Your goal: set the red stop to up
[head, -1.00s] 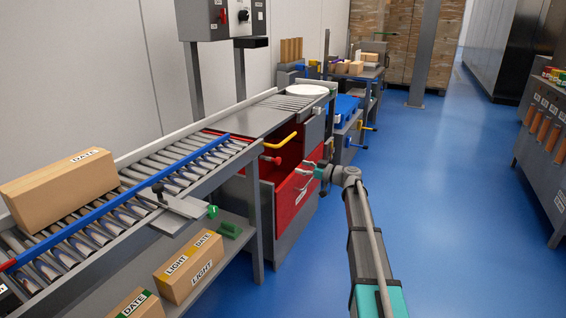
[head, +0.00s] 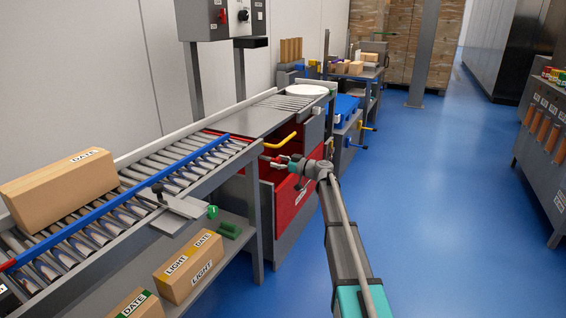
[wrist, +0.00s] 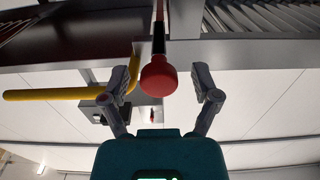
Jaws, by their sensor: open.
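The red stop shows in the wrist view as a round red knob (wrist: 158,76) on a black and red rod that runs up to the conveyor frame. In the head view the red knob (head: 266,157) sits at the near corner of the conveyor's side, partly crowded by my gripper. My gripper (head: 274,163) reaches in from the right. In the wrist view its two fingers (wrist: 166,84) are open, one on each side of the knob, with a gap on both sides. I cannot tell whether the stop is up or down.
A yellow handle (head: 280,141) lies just beyond the knob; it also shows at the left of the wrist view (wrist: 70,94). A red drawer front (head: 293,200) is below my gripper. A blue rail (head: 120,200) runs along the rollers.

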